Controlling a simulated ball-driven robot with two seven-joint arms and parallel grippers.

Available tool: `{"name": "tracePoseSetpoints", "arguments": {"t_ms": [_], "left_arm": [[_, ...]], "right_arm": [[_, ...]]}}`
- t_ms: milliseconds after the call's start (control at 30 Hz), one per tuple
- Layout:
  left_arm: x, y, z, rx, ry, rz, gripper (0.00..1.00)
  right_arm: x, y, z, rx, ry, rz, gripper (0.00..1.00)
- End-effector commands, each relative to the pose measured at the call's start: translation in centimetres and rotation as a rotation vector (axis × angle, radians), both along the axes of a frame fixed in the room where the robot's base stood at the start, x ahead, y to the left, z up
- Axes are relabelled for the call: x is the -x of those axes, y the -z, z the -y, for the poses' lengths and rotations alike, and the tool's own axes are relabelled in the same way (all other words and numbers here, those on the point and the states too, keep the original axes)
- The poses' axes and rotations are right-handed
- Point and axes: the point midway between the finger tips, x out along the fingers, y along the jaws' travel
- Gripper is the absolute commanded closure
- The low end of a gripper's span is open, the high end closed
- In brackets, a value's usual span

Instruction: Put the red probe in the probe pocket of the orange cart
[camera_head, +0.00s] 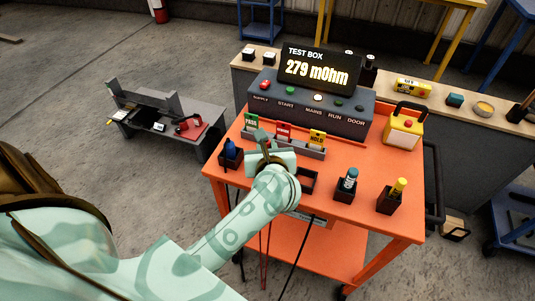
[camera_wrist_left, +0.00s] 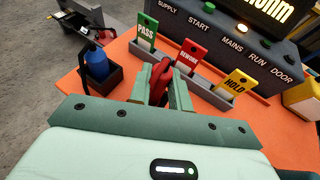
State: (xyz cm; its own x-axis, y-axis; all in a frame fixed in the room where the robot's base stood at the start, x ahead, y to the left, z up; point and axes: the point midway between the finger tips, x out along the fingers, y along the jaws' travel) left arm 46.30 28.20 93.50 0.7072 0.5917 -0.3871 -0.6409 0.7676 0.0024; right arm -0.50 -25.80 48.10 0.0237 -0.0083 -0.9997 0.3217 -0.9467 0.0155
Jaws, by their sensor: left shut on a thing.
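My left gripper (camera_head: 268,160) is over the front left of the orange cart (camera_head: 330,215), its jaws mostly hidden by my wrist in the head view. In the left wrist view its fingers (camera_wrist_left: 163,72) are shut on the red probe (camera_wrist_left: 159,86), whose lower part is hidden. An empty-looking black pocket (camera_head: 314,181) sits on the cart top just right of my wrist, partly covered by my arm. A blue probe stands in a black pocket on the left (camera_head: 231,153); it also shows in the left wrist view (camera_wrist_left: 97,65). My right gripper is not in view.
Behind are a tag rack (camera_head: 310,152) with PASS, rework and HOLD cards, and the test box (camera_head: 345,108), reading 279 mOhm. Teal (camera_head: 348,184) and yellow (camera_head: 398,187) handled items stand in black holders to the right. Cables hang at the cart's front.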

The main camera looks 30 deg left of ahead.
Motion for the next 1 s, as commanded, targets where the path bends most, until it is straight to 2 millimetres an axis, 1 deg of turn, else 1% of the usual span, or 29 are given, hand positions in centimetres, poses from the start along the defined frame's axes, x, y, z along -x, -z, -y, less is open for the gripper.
{"name": "tracePoseSetpoints", "arguments": {"t_ms": [33,100,400,533,567,600,633,867,1000], "left_arm": [[0.0,1.3,0.0,-0.002,0.001,-0.003,1.0],[0.0,2.0,0.0,-0.001,0.001,-0.001,1.0],[0.0,2.1,0.0,0.0,0.0,0.001,1.0],[0.0,2.5,0.0,0.0,0.0,0.0,1.0],[0.0,2.4,0.0,0.001,0.0,0.001,0.72],[0.0,2.4,0.0,0.001,0.0,0.001,0.61],[0.0,2.4,0.0,0.001,0.0,0.001,0.59],[0.0,2.3,0.0,0.0,0.0,0.001,0.59],[0.0,1.7,0.2,0.002,0.0,0.001,0.59]], "right_arm": [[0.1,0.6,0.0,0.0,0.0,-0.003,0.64],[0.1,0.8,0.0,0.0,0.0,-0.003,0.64],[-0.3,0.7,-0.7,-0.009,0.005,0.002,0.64],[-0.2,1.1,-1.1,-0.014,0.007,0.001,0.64],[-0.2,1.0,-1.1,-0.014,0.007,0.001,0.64],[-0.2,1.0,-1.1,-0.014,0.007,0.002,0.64],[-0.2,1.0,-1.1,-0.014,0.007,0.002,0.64],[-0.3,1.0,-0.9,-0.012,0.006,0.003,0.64],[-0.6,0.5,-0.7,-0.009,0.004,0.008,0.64]]}}
